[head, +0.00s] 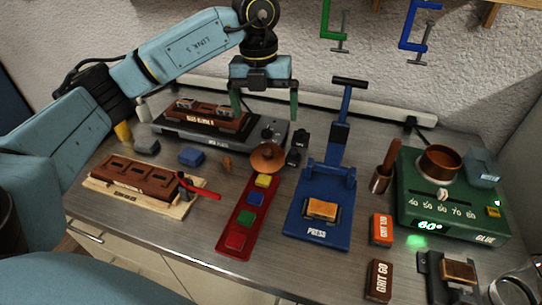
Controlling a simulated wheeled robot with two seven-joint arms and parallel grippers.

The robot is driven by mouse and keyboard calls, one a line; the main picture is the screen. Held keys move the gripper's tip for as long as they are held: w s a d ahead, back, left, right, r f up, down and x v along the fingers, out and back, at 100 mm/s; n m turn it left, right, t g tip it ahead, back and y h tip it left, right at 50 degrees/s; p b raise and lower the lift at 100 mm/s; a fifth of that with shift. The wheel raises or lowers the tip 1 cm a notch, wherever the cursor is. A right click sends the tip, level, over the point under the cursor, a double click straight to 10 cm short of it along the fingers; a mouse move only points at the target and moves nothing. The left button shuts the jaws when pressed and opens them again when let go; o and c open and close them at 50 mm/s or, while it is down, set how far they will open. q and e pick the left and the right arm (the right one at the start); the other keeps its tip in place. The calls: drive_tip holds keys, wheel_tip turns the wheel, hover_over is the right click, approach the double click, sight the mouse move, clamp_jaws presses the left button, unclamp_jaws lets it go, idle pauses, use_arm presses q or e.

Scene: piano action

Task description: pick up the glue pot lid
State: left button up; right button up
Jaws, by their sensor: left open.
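The glue pot lid looks to be the round copper-brown disc (268,160) with a small knob on top, near the middle of the bench at the far end of the red strip. Whether it rests on the strip or beside it, I cannot tell. My left gripper (265,104) points down behind and above the lid in the picture, its two green fingers spread apart with nothing between them. The copper glue pot (440,161) sits uncovered on the green glue heater (455,220) at the right, which reads 60°. My right gripper is not in view.
The red strip (226,243) holds several coloured blocks. Right of the lid stands the blue press (318,222) with its tall lever. A grey machine (262,137) bearing a brown block lies behind, with small black pieces (297,150) close by. A wooden tray (155,201) is at left.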

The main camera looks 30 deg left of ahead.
sight(266, 151)
use_arm(q)
wheel_tip(266, 151, down, 13)
drive_tip(key=shift+d+f+b, duration=0.1)
drive_tip(key=shift+d+b, duration=0.05)
drive_tip(key=shift+b, duration=0.45)
drive_tip(key=c, duration=0.9)
drive_tip(key=shift+r, duration=0.2)
drive_tip(key=shift+c, duration=0.2)
